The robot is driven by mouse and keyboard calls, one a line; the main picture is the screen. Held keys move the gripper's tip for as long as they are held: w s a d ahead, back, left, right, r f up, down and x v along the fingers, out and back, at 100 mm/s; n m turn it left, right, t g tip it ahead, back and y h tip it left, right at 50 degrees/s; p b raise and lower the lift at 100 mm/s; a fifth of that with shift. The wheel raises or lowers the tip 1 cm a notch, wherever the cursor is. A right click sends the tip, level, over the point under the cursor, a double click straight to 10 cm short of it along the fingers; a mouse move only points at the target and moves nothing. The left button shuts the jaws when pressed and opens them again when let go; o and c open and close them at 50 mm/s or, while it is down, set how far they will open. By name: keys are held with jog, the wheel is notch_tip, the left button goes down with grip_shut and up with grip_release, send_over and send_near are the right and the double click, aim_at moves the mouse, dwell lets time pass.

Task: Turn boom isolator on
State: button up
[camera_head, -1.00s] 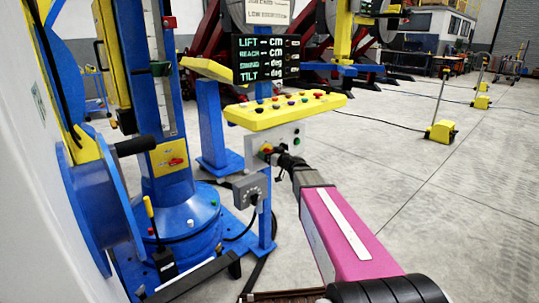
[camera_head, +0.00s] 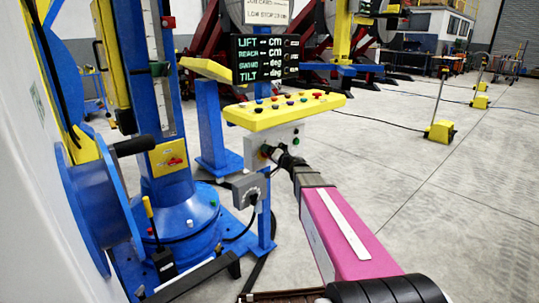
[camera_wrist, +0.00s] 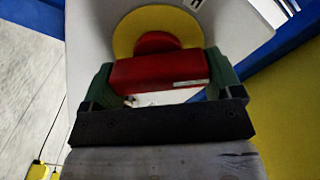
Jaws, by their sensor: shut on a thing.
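A red isolator handle (camera_wrist: 160,70) on a round yellow plate (camera_wrist: 124,38) is fixed to the front of a grey box (camera_wrist: 88,25). My gripper (camera_wrist: 158,76) is shut on the red handle, with a green finger at each end of it in the wrist view. In the head view my gripper (camera_head: 272,156) reaches the grey box (camera_head: 290,134) under the yellow button console (camera_head: 290,112) and hides the handle. No name for this switch is readable.
Another red switch on a yellow plate (camera_head: 174,161) sits on the blue column to the left. A small grey dial box (camera_head: 249,188) hangs below the console. A display board (camera_head: 266,60) stands above. Open floor lies to the right.

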jog(key=m, duration=0.4)
jog(key=shift+f+m, duration=0.15)
jog(key=shift+m, duration=0.15)
jog(key=shift+d+f+m, duration=0.1)
jog(key=shift+m, duration=1.6)
jog(key=o, duration=0.7)
jog(key=shift+o, duration=0.2)
jog(key=v, duration=1)
jog(key=shift+s+d, duration=0.25)
jog(key=shift+s, duration=0.05)
